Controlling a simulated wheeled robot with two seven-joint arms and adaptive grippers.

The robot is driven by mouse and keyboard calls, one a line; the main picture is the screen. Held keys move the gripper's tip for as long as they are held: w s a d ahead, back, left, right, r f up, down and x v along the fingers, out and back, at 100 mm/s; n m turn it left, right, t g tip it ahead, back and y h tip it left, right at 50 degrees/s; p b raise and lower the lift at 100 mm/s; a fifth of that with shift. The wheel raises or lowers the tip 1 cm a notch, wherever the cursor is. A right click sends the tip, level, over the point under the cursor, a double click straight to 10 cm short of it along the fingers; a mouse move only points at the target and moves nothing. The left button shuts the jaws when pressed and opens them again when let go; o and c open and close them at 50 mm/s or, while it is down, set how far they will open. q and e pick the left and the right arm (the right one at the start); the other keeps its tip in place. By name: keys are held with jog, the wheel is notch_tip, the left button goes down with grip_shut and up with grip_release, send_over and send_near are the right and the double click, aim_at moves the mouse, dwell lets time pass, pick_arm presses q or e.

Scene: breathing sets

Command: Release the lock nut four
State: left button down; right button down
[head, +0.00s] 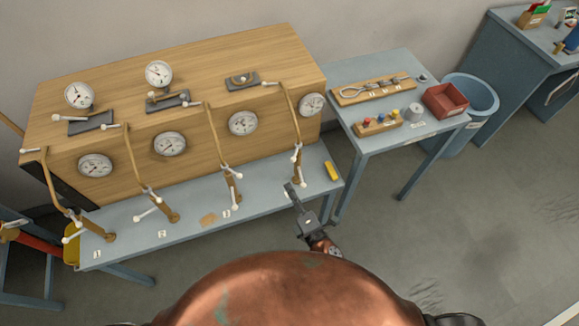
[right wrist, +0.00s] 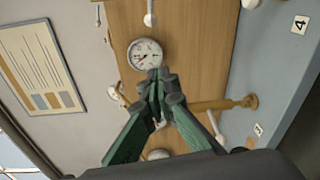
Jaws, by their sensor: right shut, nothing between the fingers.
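Lock nut four seems to be the brass fitting with white-tipped levers (head: 297,156) low on the rightmost bent pipe in the head view. My right gripper (head: 290,190) is shut and empty, just left of and below that fitting, over the blue bench's front edge; the fingers look apart from the pipe. In the right wrist view its green fingers (right wrist: 160,80) are closed together in front of the wooden panel. A number 4 label (right wrist: 300,24) shows at upper right there. A white-tipped lever (right wrist: 150,20) shows near the top; I cannot tell whose it is. My left gripper is not in view.
The wooden gauge cabinet (head: 200,85) stands behind several similar pipes with levers. A yellow block (head: 331,170) lies at the bench's right end. A side table (head: 372,148) with tools, a red box (head: 445,100) and a blue bin (head: 480,95) stand right. Floor at right is clear.

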aim_at(294, 159)
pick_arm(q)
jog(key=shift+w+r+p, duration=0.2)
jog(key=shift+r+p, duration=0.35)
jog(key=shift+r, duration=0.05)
pick_arm(e)
jog(key=w, duration=0.9)
jog(key=shift+w, duration=0.3)
pick_arm(q)
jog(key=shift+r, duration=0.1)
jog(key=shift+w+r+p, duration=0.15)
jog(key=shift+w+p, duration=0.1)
jog(key=shift+p, duration=0.05)
pick_arm(e)
jog(key=shift+s+d+n+g+y, duration=0.1)
jog(key=shift+d+n+g+y, duration=0.15)
jog(key=shift+n+g+y, duration=0.25)
